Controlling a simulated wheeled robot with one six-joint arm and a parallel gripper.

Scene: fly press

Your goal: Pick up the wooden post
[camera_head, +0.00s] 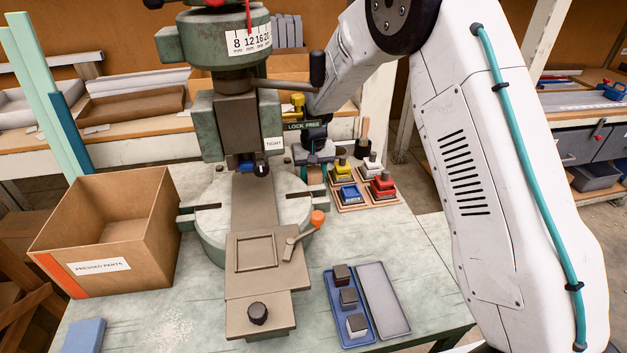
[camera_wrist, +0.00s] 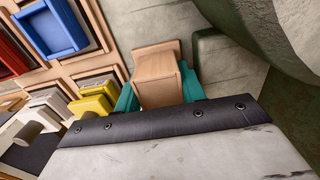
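The wooden post (camera_wrist: 157,82) is a small pale-brown block in the wrist view, between the two teal finger pads of my gripper (camera_wrist: 160,95). The pads sit close against both its sides and appear to touch it. Its lower part is hidden behind the dark edge of my gripper. In the head view the post (camera_head: 315,175) shows as a small wood-coloured patch under my gripper (camera_head: 315,160), just right of the press base. I cannot tell whether it rests on the bench or is slightly raised.
The green fly press (camera_head: 213,130) stands close to the left of my gripper. A wooden board with red, yellow, blue and white blocks (camera_head: 365,197) lies to the right. An open carton (camera_head: 110,265), a blue tray (camera_head: 349,308) and a grey tray (camera_head: 382,298) are on the bench.

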